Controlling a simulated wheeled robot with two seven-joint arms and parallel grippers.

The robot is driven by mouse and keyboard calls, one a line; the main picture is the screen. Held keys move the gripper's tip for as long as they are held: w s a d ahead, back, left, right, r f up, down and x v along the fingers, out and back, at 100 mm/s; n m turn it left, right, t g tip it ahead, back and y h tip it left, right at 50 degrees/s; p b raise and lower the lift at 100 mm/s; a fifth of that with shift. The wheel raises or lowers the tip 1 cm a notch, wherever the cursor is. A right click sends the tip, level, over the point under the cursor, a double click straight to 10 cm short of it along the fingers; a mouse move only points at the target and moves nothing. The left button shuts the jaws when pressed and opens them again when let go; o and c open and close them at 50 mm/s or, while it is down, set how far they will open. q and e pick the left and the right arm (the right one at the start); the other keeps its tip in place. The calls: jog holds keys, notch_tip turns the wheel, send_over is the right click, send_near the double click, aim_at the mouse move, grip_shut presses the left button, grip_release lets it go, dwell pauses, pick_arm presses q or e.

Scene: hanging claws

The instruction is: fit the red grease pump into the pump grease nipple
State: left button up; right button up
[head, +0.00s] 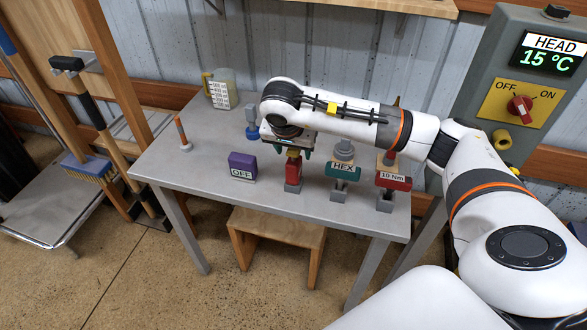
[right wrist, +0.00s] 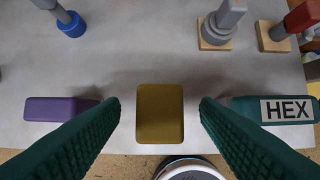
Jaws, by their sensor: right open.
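A red tool (head: 293,165) stands upright on a grey stand at the front of the table, directly below my right gripper (head: 289,148); it looks like the red grease pump. In the right wrist view a mustard-coloured block (right wrist: 160,113), probably its top, lies between the two green fingers of my right gripper (right wrist: 160,108). The fingers are open, with a gap on each side. I cannot tell which fitting is the pump grease nipple: a grey post with a blue collar (head: 252,128) and a grey fitting on a wooden plate (right wrist: 218,28) stand farther back. My left gripper is not in view.
A purple OFF block (head: 242,167) is left of the red tool. A green HEX block (head: 344,170) and a red 10 Nm block (head: 393,180) are to its right. An orange-tipped post (head: 183,134) and a measuring jug (head: 221,90) stand at the left. The table's (head: 205,180) front left is clear.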

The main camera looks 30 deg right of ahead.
jog(key=x, duration=0.3)
jog(key=shift+w+d+f, duration=0.1)
jog(key=shift+d+f, duration=0.05)
jog(key=shift+f, duration=0.2)
jog(key=shift+r, duration=0.1)
grip_shut()
notch_tip(320, 180, up, 10)
dwell(0.3)
